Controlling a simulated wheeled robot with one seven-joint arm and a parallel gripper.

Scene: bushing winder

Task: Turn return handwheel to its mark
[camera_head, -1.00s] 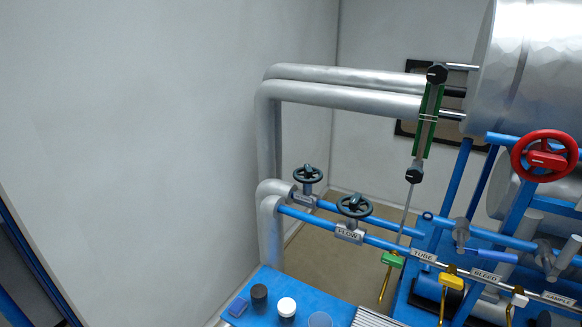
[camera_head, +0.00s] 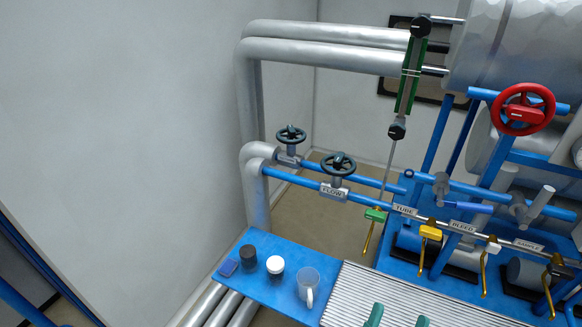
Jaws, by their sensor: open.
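Two dark handwheels sit on the blue pipes. The front handwheel (camera_head: 338,164) stands above a label reading FLOW (camera_head: 334,192). The rear handwheel (camera_head: 291,134) is on the pipe behind it; its label (camera_head: 289,159) is too small to read, so I cannot confirm that it is the return handwheel. No mark can be made out on either wheel. Two green prongs at the bottom edge look like the fingertips of my gripper (camera_head: 398,321). They are apart with nothing between them, below and to the right of both handwheels. The rest of the gripper is out of frame.
A red handwheel (camera_head: 523,109) is at the right. Tube, bleed and sample valves line the lower pipe. A blue shelf (camera_head: 240,280) holds a dark jar (camera_head: 248,256), a white-topped jar (camera_head: 275,268) and a clear mug (camera_head: 308,285). A ridged tray (camera_head: 352,283) adjoins it.

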